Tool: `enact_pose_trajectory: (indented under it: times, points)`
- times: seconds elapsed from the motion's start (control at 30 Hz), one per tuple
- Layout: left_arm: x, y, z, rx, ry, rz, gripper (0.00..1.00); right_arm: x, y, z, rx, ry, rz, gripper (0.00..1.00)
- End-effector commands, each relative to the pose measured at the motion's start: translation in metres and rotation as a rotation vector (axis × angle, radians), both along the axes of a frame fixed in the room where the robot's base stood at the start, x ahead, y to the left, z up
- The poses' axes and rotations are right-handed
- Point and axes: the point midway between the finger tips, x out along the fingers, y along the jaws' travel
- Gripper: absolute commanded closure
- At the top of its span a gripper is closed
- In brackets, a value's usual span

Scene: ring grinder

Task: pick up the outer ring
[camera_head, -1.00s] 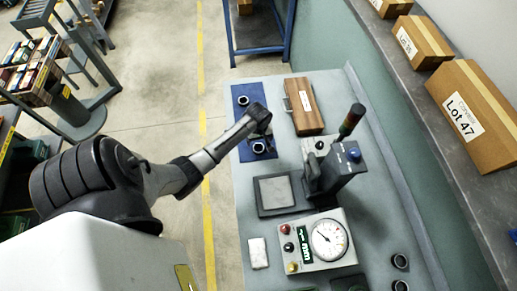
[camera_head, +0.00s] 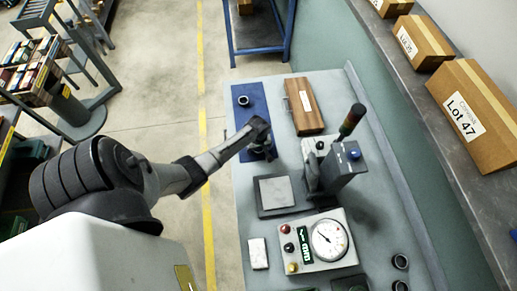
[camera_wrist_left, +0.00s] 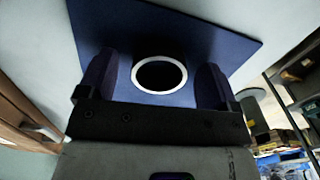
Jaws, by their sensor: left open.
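Two dark rings are on the blue mat (camera_head: 240,120). One ring (camera_head: 244,100) sits near the mat's far end, apart from my gripper. The other is under my left gripper (camera_head: 264,152) at the mat's near end, mostly hidden in the head view. In the left wrist view, a dark ring with a bright rim (camera_wrist_left: 159,92) stands on the mat between the two fingers of my left gripper (camera_wrist_left: 160,85). The fingers are open, one on each side of it. I cannot tell which ring is the outer one. My right gripper is not in view.
A wooden box (camera_head: 304,106) lies right of the mat. A dark press (camera_head: 337,168) with a signal light and a square plate (camera_head: 276,192) stand close by. A gauge box (camera_head: 318,242) and two more dark rings (camera_head: 400,261) are at the front.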

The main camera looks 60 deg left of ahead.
Motion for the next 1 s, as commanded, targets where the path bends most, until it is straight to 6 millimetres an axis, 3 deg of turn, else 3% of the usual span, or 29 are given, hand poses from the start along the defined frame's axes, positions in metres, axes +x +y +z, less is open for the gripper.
enact_pose_trajectory:
  times: [0.07,0.67,1.0]
  points:
    - [0.0002,-0.0001,0.0003,0.000,0.000,0.000,0.15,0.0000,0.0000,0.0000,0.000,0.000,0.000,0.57]
    - [0.0001,0.0000,0.0005,0.000,0.000,0.000,0.72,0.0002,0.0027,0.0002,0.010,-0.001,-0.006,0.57]
    - [0.0008,0.0003,0.0062,0.001,-0.002,-0.001,0.72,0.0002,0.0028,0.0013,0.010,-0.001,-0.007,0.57]
